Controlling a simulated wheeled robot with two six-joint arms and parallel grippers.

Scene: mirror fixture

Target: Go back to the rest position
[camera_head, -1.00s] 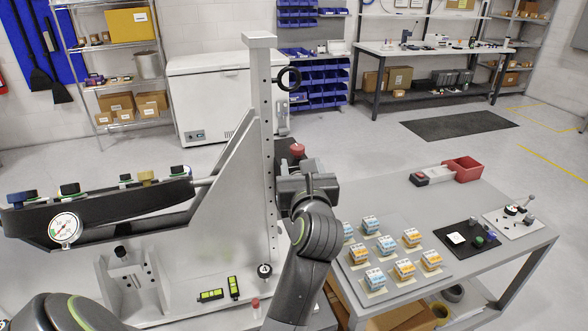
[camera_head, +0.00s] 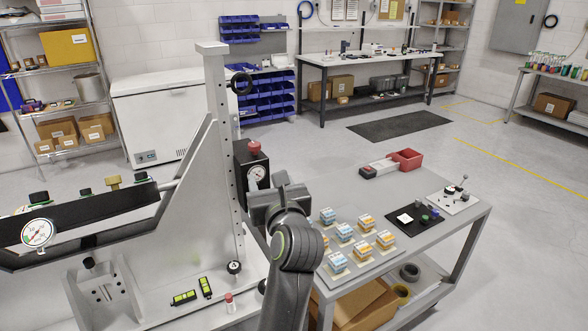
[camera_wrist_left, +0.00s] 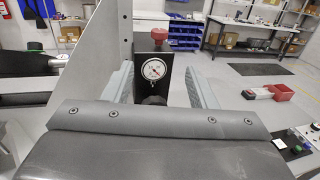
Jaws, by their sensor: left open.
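My left gripper (camera_head: 264,188) is in the middle of the head view, beside the tall grey upright of the fixture (camera_head: 219,130). In the left wrist view its two fingers (camera_wrist_left: 160,88) stand wide apart, with nothing held between them. A black box with a round gauge (camera_head: 250,165) and a red knob on top stands beyond the gripper. It also shows between the fingers in the left wrist view (camera_wrist_left: 154,58); I cannot tell how far beyond the fingertips it is. My right gripper is not in view.
A grey table (camera_head: 440,222) to the right bears several small boxes, a red bin (camera_head: 406,159) and a black mat (camera_head: 413,222). A dark beam with a gauge (camera_head: 38,233) extends left from the fixture. A white freezer (camera_head: 165,120) stands behind. Open floor lies right of the table.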

